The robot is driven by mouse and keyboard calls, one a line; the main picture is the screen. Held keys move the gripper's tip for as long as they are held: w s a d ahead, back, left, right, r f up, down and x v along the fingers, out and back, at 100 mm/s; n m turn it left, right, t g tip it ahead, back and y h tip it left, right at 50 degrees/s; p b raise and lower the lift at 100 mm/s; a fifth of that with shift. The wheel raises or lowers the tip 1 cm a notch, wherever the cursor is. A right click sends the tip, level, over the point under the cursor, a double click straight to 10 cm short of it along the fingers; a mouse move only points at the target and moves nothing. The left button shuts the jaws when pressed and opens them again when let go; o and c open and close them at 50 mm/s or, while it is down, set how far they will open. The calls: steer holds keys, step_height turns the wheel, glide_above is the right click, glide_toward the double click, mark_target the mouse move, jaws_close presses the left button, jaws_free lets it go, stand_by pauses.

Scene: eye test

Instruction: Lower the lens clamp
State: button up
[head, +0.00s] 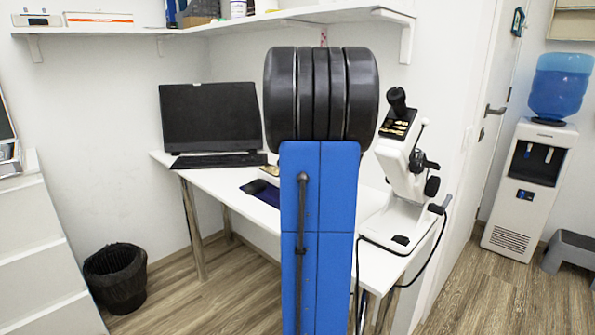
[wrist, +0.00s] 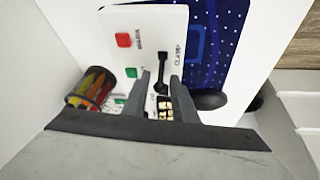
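In the wrist view, a black lever (wrist: 161,72) with a square head and a thin stem stands on a white panel (wrist: 122,18), beside the printed word CLAMP. My gripper (wrist: 161,84) shows as two dark grey fingers, open, with a gap between them. The lever appears in line with this gap; I cannot tell whether the fingers touch it. In the head view, a white lens instrument (head: 398,180) with black knobs and a side lever stands on the right of the desk. My arm hides my gripper there.
A dark cup of coloured pens (wrist: 90,88) lies left of the fingers. The desk (head: 222,184) holds a monitor (head: 210,117) and keyboard (head: 218,160). A shelf (head: 285,17) hangs above.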

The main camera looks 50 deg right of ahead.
jaws_close()
steer(key=shift+s, duration=0.1)
steer(key=shift+s+a+t+h, duration=0.25)
steer(key=shift+s+t, duration=0.4)
steer(key=shift+t, duration=0.65)
steer(key=shift+s+a+m+t+h, duration=0.15)
steer(key=shift+s+t, duration=0.2)
steer(key=shift+t, duration=0.3)
steer(key=shift+s+d+m+t+h, duration=0.15)
steer(key=shift+s+t, duration=0.2)
steer(key=shift+t, duration=0.3)
steer(key=shift+s+a+f+t+h, duration=0.2)
steer(key=shift+s+t, duration=0.25)
steer(key=shift+t, duration=0.35)
steer(key=shift+s+a+f+t+h, duration=0.1)
steer(key=shift+s+f+t+h, duration=0.25)
steer(key=shift+t, duration=0.45)
steer(key=shift+s+a+f+m+t+h, duration=0.15)
steer(key=shift+s+t, duration=0.15)
steer(key=shift+t, duration=0.35)
steer(key=shift+s+d+f+m+t+h, duration=0.15)
steer(key=shift+s+t, duration=0.15)
steer(key=shift+t, duration=0.35)
